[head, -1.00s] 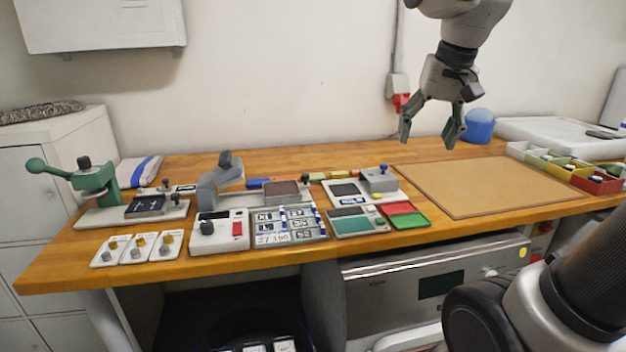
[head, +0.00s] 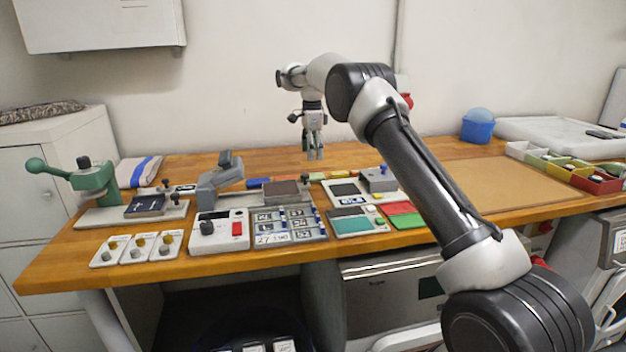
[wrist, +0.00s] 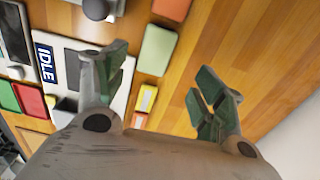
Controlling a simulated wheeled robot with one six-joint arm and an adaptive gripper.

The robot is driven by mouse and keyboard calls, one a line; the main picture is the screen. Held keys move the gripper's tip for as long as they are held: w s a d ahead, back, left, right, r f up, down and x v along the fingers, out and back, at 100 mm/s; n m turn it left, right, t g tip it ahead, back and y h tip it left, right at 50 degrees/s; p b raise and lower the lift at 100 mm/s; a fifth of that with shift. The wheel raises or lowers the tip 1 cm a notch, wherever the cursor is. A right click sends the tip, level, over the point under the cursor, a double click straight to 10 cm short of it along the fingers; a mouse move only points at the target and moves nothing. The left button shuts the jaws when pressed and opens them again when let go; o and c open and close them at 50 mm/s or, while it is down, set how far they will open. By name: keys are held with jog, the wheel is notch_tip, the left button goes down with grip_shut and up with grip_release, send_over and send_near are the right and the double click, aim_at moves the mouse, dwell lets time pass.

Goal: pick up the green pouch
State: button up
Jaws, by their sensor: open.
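The green pouch (wrist: 157,50) is a small, pale green, flat rounded piece lying on the wooden bench in the wrist view. It is small in the head view (head: 317,176), in a row at the back of the devices. My gripper (head: 315,156) hangs pointing down above the bench, just above and behind that row. In the wrist view my gripper (wrist: 163,72) has its fingers spread wide with nothing between them. The pouch appears beyond the fingertips, nearer the left finger, and looks untouched.
An orange piece (wrist: 172,8) and a yellow one (wrist: 147,98) lie either side of the pouch. A device with an "IDLE" screen (wrist: 75,62) is close by. A green press (head: 92,180) stands left. Bare wood (head: 230,160) lies behind the row.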

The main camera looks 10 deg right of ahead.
aim_at(313, 178)
jog(key=f, duration=0.5)
jog(key=a+f, duration=0.1)
jog(key=f, duration=0.2)
jog(key=shift+s+f, duration=0.15)
jog(key=shift+s, duration=0.15)
jog(key=shift+c, duration=0.4)
jog(key=c, duration=1)
